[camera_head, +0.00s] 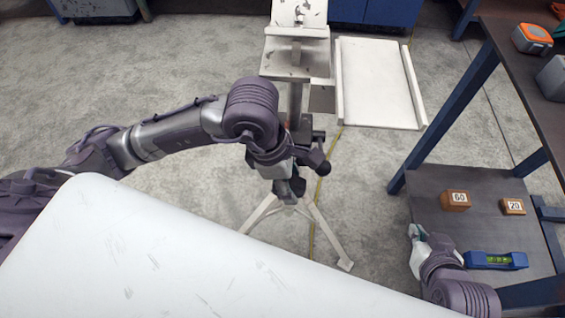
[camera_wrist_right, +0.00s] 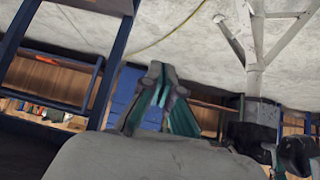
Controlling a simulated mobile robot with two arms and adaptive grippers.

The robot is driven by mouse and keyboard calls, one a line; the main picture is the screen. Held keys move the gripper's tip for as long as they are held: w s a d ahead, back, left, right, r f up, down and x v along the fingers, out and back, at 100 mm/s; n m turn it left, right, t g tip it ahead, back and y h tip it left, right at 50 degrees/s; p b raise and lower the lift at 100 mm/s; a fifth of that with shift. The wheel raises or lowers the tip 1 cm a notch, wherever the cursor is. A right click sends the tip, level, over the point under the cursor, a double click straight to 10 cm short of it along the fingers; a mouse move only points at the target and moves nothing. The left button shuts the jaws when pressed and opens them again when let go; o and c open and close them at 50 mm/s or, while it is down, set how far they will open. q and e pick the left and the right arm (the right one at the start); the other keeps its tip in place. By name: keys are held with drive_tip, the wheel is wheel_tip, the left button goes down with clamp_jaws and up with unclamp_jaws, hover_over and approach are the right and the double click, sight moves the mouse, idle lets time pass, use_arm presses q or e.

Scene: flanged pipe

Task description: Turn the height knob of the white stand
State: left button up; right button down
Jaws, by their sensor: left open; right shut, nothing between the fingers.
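The white stand (camera_head: 295,95) is upright in the middle of the head view, with a post and splayed tripod legs (camera_head: 332,243). Its legs also show at the upper right of the right wrist view (camera_wrist_right: 268,40). My left arm reaches over from the left, and my left gripper (camera_head: 290,184) points down at the post. It is open, but its fingertips are partly hidden.
A white tray (camera_head: 378,85) extends right of the stand's top. A dark table with a lower shelf (camera_head: 432,195) stands at right, bearing blocks marked 60 (camera_head: 455,201) and 20 (camera_head: 512,206) and a blue level (camera_head: 497,261). A large white surface (camera_head: 160,255) fills the front.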

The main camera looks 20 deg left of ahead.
use_arm(q)
drive_tip(key=v, duration=1)
drive_tip(key=shift+r, duration=0.1)
